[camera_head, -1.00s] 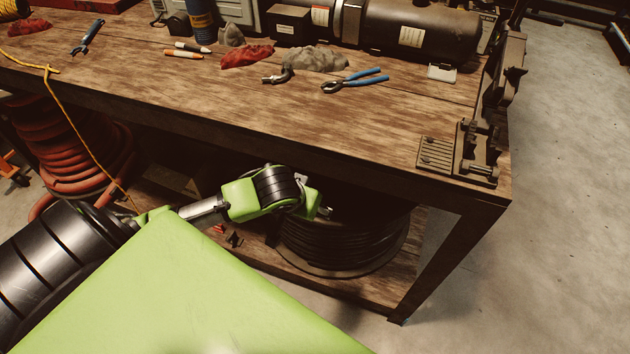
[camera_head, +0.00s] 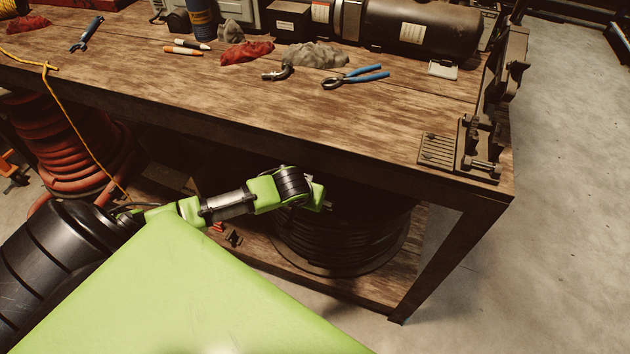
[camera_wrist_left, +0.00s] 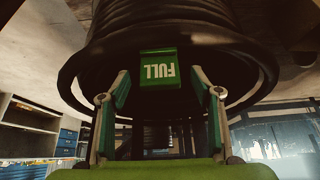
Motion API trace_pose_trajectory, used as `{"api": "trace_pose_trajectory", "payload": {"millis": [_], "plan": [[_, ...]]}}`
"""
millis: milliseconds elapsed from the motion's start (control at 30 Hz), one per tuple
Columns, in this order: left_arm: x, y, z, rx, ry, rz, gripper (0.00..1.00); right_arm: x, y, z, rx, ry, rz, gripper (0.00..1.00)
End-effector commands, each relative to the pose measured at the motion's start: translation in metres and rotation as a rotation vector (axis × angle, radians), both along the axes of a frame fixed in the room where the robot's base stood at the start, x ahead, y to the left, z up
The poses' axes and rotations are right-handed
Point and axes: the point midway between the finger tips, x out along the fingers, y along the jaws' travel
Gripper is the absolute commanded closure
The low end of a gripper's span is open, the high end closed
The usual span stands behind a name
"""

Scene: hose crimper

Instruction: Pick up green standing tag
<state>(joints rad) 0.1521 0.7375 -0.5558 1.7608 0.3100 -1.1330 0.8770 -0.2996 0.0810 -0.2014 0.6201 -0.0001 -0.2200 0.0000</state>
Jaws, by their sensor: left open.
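The green tag (camera_wrist_left: 158,68) with the white word FULL shows upside down in the left wrist view, in front of a dark coil of hose. My left gripper (camera_wrist_left: 160,77) is open, with one finger on each side of the tag in the picture. I cannot tell whether the fingers touch it. In the head view my left arm reaches under the table edge towards the hose reel (camera_head: 345,240); its gripper and the tag cannot be made out clearly there. My right gripper is not in view.
The wooden workbench (camera_head: 330,115) overhangs the reel and my left wrist. The reel stands on the lower shelf (camera_head: 385,290), near a bench leg (camera_head: 440,265). Blue-handled pliers (camera_head: 355,77) lie on the top. The floor at right is clear.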

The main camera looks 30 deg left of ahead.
Motion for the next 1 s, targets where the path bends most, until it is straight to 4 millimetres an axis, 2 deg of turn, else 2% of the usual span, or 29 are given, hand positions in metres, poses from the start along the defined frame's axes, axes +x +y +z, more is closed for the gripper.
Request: {"api": "trace_pose_trajectory", "payload": {"millis": [100,200,467,500,633,1000], "plan": [[0.008,0.002,-0.017,0.001,0.001,0.002,0.41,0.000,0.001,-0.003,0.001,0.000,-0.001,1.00],[0.013,0.003,-0.025,0.000,0.000,0.000,0.41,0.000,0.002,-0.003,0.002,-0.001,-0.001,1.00],[0.015,0.003,-0.027,0.001,-0.001,-0.001,0.41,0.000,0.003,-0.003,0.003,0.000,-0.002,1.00],[0.015,0.003,-0.027,0.001,-0.001,-0.001,0.44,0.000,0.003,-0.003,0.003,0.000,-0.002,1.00],[0.015,0.003,-0.027,0.001,-0.001,-0.001,0.76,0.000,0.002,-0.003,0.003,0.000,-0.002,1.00],[0.014,0.003,-0.026,0.001,-0.001,-0.001,0.76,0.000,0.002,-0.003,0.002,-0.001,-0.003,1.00]]}}
